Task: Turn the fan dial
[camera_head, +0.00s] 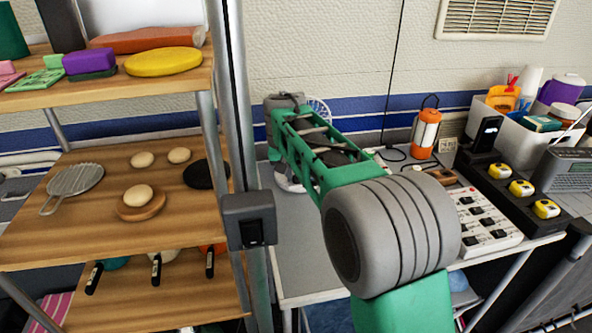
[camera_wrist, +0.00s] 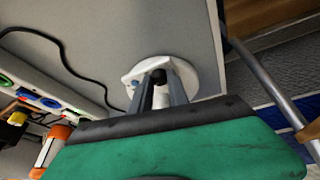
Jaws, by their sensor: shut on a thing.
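The small fan (camera_head: 319,110) stands on the grey table against the wall, mostly hidden behind my green arm in the head view. Its white round base (camera_wrist: 205,78) shows in the wrist view, with a small blue button on its left side. My gripper (camera_wrist: 160,78) reaches over this base, with its two grey fingers closed around a small dark dial (camera_wrist: 159,77). The fingers hide most of the dial, so its turn angle cannot be read. In the head view the fingers are hidden behind the arm.
A metal shelf post (camera_head: 238,120) stands just left of my arm, with wooden shelves (camera_head: 105,235) beyond it. A white power strip (camera_head: 485,220), an orange lantern (camera_head: 425,130) and yellow items (camera_head: 521,187) are on the table's right. A black cord (camera_wrist: 65,60) crosses the table.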

